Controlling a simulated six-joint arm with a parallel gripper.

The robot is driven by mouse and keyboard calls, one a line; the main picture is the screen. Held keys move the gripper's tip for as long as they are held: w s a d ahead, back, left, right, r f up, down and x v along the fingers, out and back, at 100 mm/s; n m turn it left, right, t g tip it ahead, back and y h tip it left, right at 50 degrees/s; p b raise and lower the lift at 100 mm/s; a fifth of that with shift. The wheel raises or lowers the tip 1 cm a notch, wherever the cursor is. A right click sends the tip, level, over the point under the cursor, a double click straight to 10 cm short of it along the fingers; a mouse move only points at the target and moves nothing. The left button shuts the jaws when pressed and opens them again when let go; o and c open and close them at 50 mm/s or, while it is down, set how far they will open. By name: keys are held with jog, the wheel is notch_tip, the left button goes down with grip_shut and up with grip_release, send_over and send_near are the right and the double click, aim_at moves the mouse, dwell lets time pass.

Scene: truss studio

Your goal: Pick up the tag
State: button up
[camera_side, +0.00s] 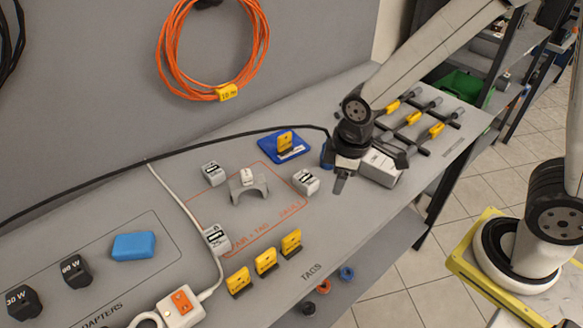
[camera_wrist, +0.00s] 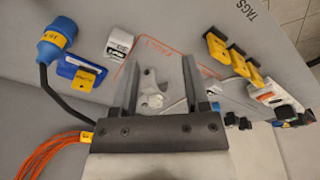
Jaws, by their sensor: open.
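Three yellow tags with dark bases stand in a row by the "TAGS" lettering, at side-view points (camera_side: 239,281), (camera_side: 265,262) and (camera_side: 291,243); the row also shows upper right in the wrist view (camera_wrist: 238,61). Another yellow tag (camera_side: 285,141) is on a blue holder (camera_side: 268,156), which shows at left in the wrist view (camera_wrist: 68,70). Which tag is meant cannot be told. My gripper (camera_side: 342,178) is open and empty above the bench, right of the blue holder.
The grey arched stand (camera_side: 248,188) sits inside an orange outline, with white blocks (camera_side: 306,182) around it. A black cable (camera_side: 170,158) crosses the bench to a blue plug (camera_wrist: 55,42). Dark tools with yellow parts (camera_side: 411,118) lie at right. A white power strip (camera_side: 180,307) is at the front.

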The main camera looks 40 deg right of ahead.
aim_at(291, 235)
jog(key=a+f+n, duration=0.1)
jog(key=a+n, duration=0.2)
jog(key=a, duration=0.1)
jog(key=a+f+n+g, duration=0.1)
jog(key=a+n, duration=0.2)
jog(key=a, duration=0.1)
jog(key=a+f+n, duration=0.2)
jog(key=a+n, duration=0.2)
jog(key=shift+w+f, duration=0.1)
jog(key=shift+w, duration=0.2)
jog(key=shift+d, duration=0.1)
jog(key=shift+f, duration=0.1)
jog(key=shift+f, duration=1.2)
jog(key=shift+f, duration=2.55)
grip_shut()
